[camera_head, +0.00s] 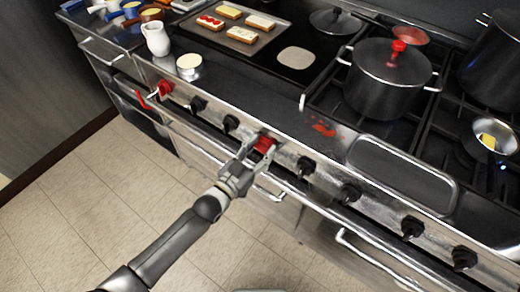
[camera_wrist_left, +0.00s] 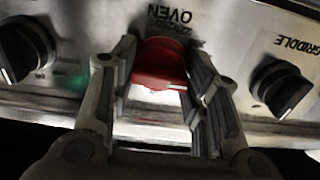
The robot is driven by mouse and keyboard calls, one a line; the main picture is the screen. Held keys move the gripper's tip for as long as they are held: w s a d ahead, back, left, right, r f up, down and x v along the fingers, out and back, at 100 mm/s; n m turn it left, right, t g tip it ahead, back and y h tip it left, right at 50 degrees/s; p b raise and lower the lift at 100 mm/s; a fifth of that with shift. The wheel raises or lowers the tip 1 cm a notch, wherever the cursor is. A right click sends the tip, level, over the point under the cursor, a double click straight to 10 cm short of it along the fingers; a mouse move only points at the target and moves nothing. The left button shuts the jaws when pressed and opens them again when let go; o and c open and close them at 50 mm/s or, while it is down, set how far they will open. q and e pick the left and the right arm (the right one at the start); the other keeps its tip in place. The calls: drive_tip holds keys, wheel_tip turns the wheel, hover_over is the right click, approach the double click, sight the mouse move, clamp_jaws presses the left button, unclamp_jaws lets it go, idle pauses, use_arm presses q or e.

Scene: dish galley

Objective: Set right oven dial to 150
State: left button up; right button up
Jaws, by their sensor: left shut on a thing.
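A red oven dial (camera_head: 265,143) sits on the steel front panel of the stove. In the left wrist view the red dial (camera_wrist_left: 159,64) is below the upside-down word OVEN, between the two fingers. My left gripper (camera_head: 260,150) is around this dial and shut on it; it also shows in the left wrist view (camera_wrist_left: 160,85). The dial's number marks are too small to read. A second red dial (camera_head: 165,88) is farther left on the same panel. My right gripper is not in view.
Black knobs (camera_head: 306,166) line the panel on both sides of the held dial. One is labelled GRIDDLE (camera_wrist_left: 281,88) in the wrist view. A steel oven handle (camera_head: 380,255) runs below. A dark pot (camera_head: 385,82) stands on the stove, with a tray of bread (camera_head: 211,33) behind.

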use_arm(q)
drive_tip(key=o, duration=1.1)
drive_tip(key=v, duration=1.2)
